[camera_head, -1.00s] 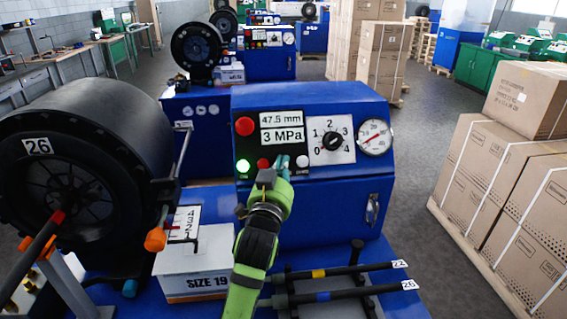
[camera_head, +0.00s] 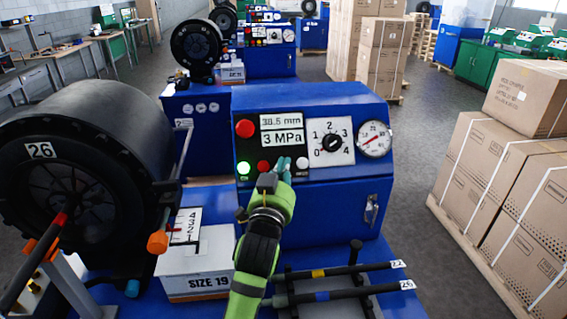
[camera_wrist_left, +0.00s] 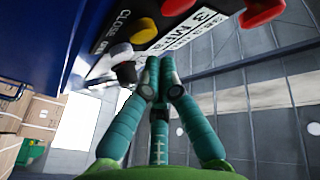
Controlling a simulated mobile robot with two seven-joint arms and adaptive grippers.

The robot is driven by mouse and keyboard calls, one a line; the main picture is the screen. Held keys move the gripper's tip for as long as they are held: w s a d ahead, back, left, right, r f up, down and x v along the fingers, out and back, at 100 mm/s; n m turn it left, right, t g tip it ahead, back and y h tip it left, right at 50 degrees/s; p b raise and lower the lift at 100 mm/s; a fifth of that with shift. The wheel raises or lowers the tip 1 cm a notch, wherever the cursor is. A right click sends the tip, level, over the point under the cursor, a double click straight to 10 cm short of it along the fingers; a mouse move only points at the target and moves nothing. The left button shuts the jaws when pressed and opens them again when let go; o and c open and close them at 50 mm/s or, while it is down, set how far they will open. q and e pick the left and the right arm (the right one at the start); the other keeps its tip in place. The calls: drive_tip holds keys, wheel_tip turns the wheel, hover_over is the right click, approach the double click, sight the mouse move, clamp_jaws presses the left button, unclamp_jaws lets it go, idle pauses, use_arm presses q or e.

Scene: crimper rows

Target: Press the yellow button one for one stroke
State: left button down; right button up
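The yellow button (camera_wrist_left: 143,30) shows in the left wrist view, on the dark control panel between a pale button (camera_wrist_left: 120,53) and a red one. In the head view my left gripper's fingers hide it. My left gripper (camera_head: 283,166) is in front of the panel's lower button row, and its teal fingers (camera_wrist_left: 152,68) are drawn together with nothing between them. The fingertips are close to the yellow button; I cannot tell whether they touch it. The display (camera_head: 282,130) on the blue machine (camera_head: 240,103) reads 38.5 mm and 3 MPa. My right gripper is not in view.
A rotary dial (camera_head: 331,142) and a gauge (camera_head: 374,139) are to the right.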

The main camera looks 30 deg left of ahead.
use_arm(q)
drive_tip(key=s+d+r+p, duration=0.2)
drive_tip(key=s, duration=0.1)
drive_tip(key=shift+d+r, duration=0.1)
drive_tip(key=shift+r, duration=0.15)
idle(2.5)
